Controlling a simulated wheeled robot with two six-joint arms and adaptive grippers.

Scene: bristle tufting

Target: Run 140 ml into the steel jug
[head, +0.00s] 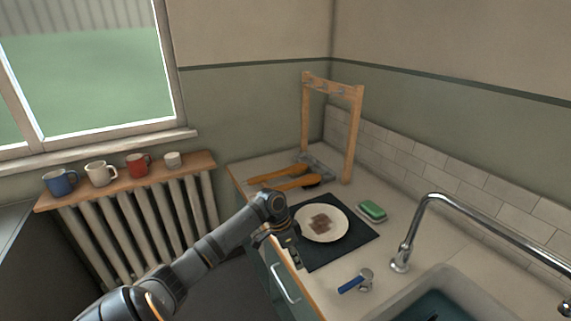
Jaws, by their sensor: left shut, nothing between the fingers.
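A chrome tap (432,212) arches over a sink (408,296) at the bottom right. The sink basin holds something dark teal, maybe water, and is partly cut off by the frame. I see no steel jug in this view. My left gripper (297,262) hangs over the counter's front edge, beside the dark mat and left of the tap. It is shut and empty. My right gripper is not in view.
A white plate (342,232) with brown bits lies on a dark mat (362,246). Near it are a green-and-white block (372,210), a blue-handled metal piece (351,284), orange-handled tools (272,174) and a wooden frame (354,135). Several mugs, including a red one (137,166), stand on a shelf (125,183).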

